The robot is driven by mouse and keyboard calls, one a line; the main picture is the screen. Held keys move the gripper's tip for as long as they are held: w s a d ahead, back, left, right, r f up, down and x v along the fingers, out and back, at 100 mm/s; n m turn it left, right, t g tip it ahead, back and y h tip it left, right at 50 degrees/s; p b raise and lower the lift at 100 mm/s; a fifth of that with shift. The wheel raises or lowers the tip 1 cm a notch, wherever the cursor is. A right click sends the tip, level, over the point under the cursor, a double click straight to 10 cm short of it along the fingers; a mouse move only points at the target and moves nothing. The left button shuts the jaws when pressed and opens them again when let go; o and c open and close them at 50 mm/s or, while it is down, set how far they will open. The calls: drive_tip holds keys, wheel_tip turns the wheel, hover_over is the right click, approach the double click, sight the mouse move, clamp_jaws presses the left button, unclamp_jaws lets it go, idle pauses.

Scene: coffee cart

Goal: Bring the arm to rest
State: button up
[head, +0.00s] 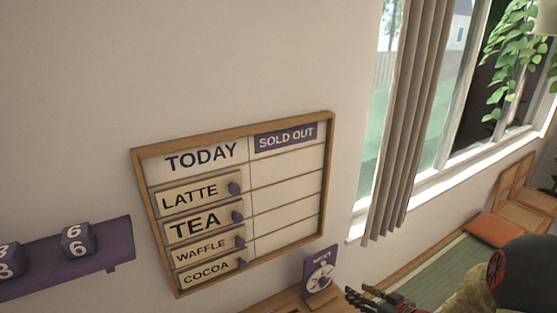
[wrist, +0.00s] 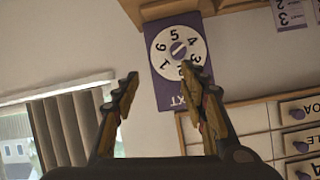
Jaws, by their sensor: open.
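My gripper (head: 377,301) shows at the lower right of the head view, with part of my dark arm beside it. In the wrist view my gripper (wrist: 160,100) has its two worn, yellowish fingers spread apart with nothing between them. A purple dial card with a round white number dial (head: 319,278) stands to the left of my gripper in the head view. In the wrist view the same dial (wrist: 178,55) appears upside down beyond the fingertips, apart from them.
A wood-framed menu board (head: 290,205) hangs on the wall, its left column listing latte, tea, waffle and cocoa. A purple shelf (head: 110,240) with number blocks is at the left. A curtain (head: 405,120) and window are at the right, above a green bench cushion (head: 455,268).

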drive_tip(key=w+d+r+h+b, duration=0.1)
drive_tip(key=d+r+h, duration=0.1)
drive_tip(key=r+h, duration=0.15)
drive_tip(key=w+d+r+h, duration=0.1)
drive_tip(key=d+r+h, duration=0.1)
drive_tip(key=r, duration=0.3)
drive_tip(key=s+r+m+g+h+b, duration=0.1)
drive_tip(key=s+r+m+h+b, duration=0.15)
drive_tip(key=s+r, duration=0.4)
drive_tip(key=s+a+r+m+g, duration=0.1)
drive_tip(key=s+a+r+g, duration=0.1)
drive_tip(key=s+a, duration=0.4)
drive_tip(key=s+r, duration=0.1)
drive_tip(key=s, duration=0.2)
drive_tip(key=shift+s+r, duration=0.15)
drive_tip(key=shift+s, duration=0.25)
drive_tip(key=s+a+g+y, duration=0.1)
drive_tip(key=s+a, duration=0.1)
drive_tip(key=s, duration=0.2)
drive_tip(key=s+a+y+b, duration=0.1)
drive_tip(key=s+a, duration=0.2)
drive_tip(key=s, duration=0.1)
drive_tip(key=s+a+g, duration=0.1)
drive_tip(key=s+a, duration=0.2)
drive_tip(key=s, duration=0.1)
drive_tip(key=shift+a+g+y, duration=0.1)
drive_tip(key=shift+g+y, duration=0.2)
drive_tip(key=shift+y, duration=0.1)
drive_tip(key=shift+c, duration=0.4)
